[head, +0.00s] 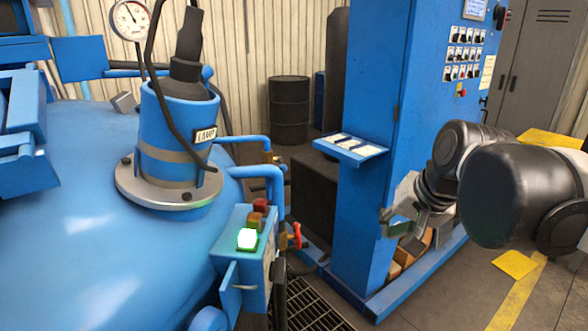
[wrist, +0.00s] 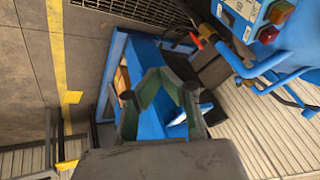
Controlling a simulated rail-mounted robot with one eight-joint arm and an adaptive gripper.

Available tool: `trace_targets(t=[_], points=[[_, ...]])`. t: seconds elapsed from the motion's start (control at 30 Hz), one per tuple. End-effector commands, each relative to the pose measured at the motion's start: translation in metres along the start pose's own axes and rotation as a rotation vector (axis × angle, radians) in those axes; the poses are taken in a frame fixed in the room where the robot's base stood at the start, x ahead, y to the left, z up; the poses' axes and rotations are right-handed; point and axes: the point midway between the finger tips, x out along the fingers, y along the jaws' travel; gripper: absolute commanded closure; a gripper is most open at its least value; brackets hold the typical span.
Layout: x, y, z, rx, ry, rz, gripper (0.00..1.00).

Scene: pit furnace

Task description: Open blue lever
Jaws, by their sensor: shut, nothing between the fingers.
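No part can be surely picked out as the blue lever. A blue flat handle-like piece (head: 229,289) sticks out at the lower left of the blue button box (head: 250,258), beside the large blue vessel (head: 75,220). A red valve handle (head: 296,236) is on that box's right; it also shows in the wrist view (wrist: 206,30). My gripper (head: 388,222) is well to the right of the box, in front of the blue cabinet's lower part. In the wrist view its fingers (wrist: 157,74) meet at the tips, empty.
The tall blue cabinet (head: 375,100) with a small shelf (head: 350,150) stands behind my gripper. Blue pipes (head: 262,172) run beside the vessel. A floor grating (head: 312,305) lies between the vessel and the cabinet. A dark drum (head: 289,108) stands at the back.

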Motion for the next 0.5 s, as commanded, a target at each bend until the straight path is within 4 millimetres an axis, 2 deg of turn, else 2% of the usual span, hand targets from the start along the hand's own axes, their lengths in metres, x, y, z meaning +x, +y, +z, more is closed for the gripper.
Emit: trace_targets(t=[0.03, 0.5], points=[[0.000, -0.008, -0.014, 0.025, -0.011, -0.009, 1.00], [0.025, -0.067, -0.111, 0.263, -0.128, -0.094, 1.00]])
